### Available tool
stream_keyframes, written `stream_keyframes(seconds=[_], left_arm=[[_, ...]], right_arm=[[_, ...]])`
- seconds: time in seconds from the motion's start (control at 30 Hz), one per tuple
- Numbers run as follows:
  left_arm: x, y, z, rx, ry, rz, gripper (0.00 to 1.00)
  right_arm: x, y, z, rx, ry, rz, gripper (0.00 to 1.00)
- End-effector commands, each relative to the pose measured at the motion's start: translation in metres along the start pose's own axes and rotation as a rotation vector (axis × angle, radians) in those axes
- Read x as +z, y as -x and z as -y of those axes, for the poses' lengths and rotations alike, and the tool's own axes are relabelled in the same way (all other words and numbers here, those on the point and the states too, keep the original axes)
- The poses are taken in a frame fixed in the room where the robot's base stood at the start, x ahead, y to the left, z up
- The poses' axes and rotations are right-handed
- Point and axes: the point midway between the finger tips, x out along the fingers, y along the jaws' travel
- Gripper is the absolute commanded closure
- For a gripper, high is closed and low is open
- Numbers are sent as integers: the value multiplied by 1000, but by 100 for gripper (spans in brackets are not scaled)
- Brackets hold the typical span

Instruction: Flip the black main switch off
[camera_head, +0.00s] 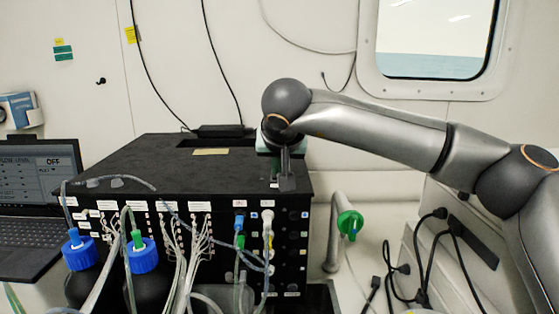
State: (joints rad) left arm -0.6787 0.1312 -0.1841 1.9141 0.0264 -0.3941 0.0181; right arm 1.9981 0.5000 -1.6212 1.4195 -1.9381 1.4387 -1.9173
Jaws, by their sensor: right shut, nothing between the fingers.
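The black box (160,160) stands in the middle, its front panel full of labelled ports and tubing. My right gripper (286,184) points down at the box's front right top edge, shut and empty. I cannot tell whether its tips touch the box. No black main switch stands out clearly; dark round fittings (305,240) line the right end of the front panel, too small to tell apart. My left gripper is not in view.
An open laptop (40,170) at the left shows "OFF" on its screen. Two dark bottles with blue caps (142,254) stand before the box. At the right are a metal pipe with a green fitting (350,222) and black plugged cables (440,213).

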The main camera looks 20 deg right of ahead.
Motion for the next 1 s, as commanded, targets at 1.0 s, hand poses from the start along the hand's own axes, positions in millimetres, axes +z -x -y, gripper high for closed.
stream_keyframes(seconds=[1.0], left_arm=[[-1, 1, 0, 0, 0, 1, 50]], right_arm=[[-3, 4, -15, -2, -3, 4, 100]])
